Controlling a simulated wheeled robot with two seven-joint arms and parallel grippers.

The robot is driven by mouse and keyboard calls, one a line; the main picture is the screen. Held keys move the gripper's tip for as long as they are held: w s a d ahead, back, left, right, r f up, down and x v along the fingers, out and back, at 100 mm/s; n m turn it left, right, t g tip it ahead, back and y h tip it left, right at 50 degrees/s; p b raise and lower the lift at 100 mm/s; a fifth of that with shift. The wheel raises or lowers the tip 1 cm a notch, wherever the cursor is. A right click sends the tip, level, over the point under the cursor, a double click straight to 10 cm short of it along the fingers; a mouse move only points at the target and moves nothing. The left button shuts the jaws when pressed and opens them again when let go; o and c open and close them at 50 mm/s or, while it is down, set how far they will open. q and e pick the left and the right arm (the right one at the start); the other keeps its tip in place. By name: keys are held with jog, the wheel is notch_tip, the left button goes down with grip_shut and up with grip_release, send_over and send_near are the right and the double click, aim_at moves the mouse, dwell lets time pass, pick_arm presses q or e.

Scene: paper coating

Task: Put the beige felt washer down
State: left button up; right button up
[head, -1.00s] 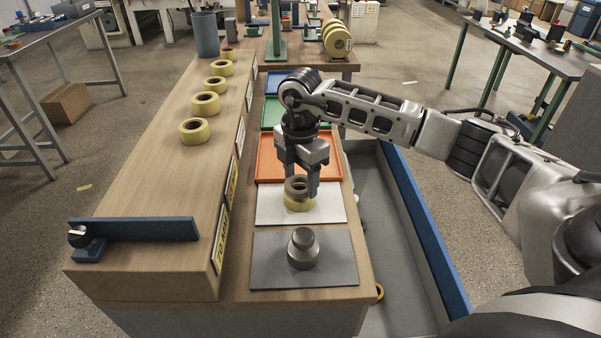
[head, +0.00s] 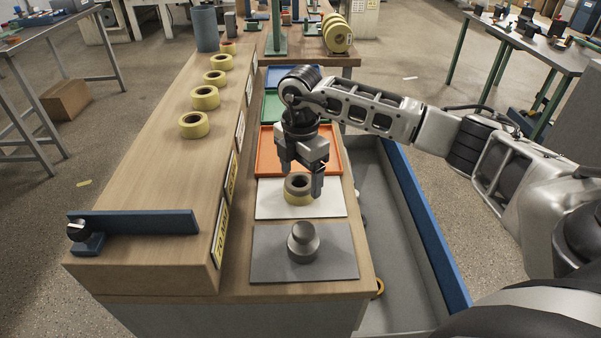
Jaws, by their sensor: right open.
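The beige felt washer (head: 291,180) lies flat on top of a yellow ring (head: 296,199), with the dark hole showing at its centre. The yellow ring rests on the white mat (head: 270,206) on the wooden bench. My right gripper (head: 301,186) points down over this stack from behind. Its fingers are open; one stands just right of the stack, and the other is partly hidden behind it. I cannot tell if a finger still touches the washer. My left gripper is not in view.
A grey knobbed weight (head: 303,243) stands on the grey mat (head: 265,270) in front. An orange tray (head: 334,166) lies behind. Several yellow rolls (head: 194,125) line the raised wooden shelf on the left, with a blue bar (head: 140,225) at its near end.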

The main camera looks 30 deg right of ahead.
notch_tip(320, 180, up, 13)
jog(key=b, duration=0.1)
dwell(0.3)
jog(key=shift+f, duration=0.15)
